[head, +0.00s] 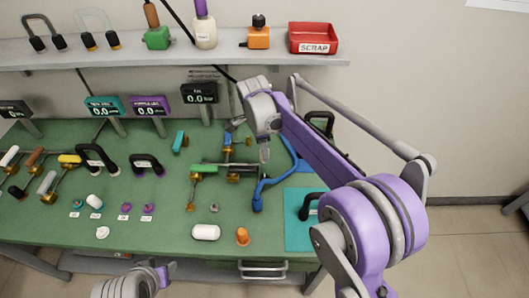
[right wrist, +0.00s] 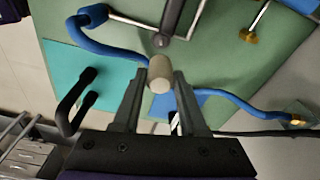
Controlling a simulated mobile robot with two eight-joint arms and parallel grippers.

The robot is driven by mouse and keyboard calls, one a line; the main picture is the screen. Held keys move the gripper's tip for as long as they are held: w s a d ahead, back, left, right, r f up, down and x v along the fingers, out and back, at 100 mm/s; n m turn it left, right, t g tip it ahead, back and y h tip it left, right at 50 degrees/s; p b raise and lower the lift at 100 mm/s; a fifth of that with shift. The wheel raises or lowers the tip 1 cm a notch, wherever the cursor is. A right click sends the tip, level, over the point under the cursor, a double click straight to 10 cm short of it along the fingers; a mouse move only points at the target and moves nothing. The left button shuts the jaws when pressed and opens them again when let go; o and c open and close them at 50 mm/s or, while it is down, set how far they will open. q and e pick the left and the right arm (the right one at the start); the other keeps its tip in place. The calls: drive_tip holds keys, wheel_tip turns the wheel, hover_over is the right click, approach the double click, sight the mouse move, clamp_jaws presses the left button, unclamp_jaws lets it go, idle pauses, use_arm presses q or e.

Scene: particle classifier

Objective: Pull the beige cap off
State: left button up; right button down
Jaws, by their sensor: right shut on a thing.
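The beige cap (right wrist: 160,76) is a short pale cylinder between the two fingertips in the right wrist view. My right gripper (right wrist: 160,82) is shut on it, one dark finger on each side. Its round end faces the camera, so I cannot tell whether its far end still sits on a fitting. In the head view my right gripper (head: 264,154) points down over the right part of the green bench, beside the blue hose. The cap is too small to make out there.
The blue hose (head: 275,181) curves close to my right gripper. A teal mat (head: 299,235) with a black handle (head: 307,207) lies to the right. Metal pipes with a green valve (head: 225,169) lie left of the gripper.

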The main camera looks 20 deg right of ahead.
use_arm(q)
drive_tip(key=shift+r, duration=0.1)
use_arm(e)
drive_tip(key=shift+r, duration=0.1)
use_arm(q)
drive_tip(key=shift+w+r+p, duration=0.3)
drive_tip(key=shift+r+p, duration=0.3)
drive_tip(key=shift+r, duration=0.15)
drive_tip(key=shift+w+r+p, duration=0.3)
drive_tip(key=shift+r+p, duration=0.25)
drive_tip(key=shift+r, duration=0.2)
use_arm(e)
drive_tip(key=shift+r, duration=2.2)
drive_tip(key=shift+r, duration=0.6)
drive_tip(key=shift+w+r+p, duration=0.1)
drive_tip(key=shift+r+p, duration=0.6)
drive_tip(key=shift+r, duration=0.25)
use_arm(q)
drive_tip(key=shift+w+r, duration=0.25)
drive_tip(key=shift+r, duration=0.25)
drive_tip(key=shift+w+r, duration=0.25)
drive_tip(key=shift+r, duration=0.2)
use_arm(e)
drive_tip(key=shift+f, duration=0.1)
use_arm(q)
drive_tip(key=shift+s, duration=0.15)
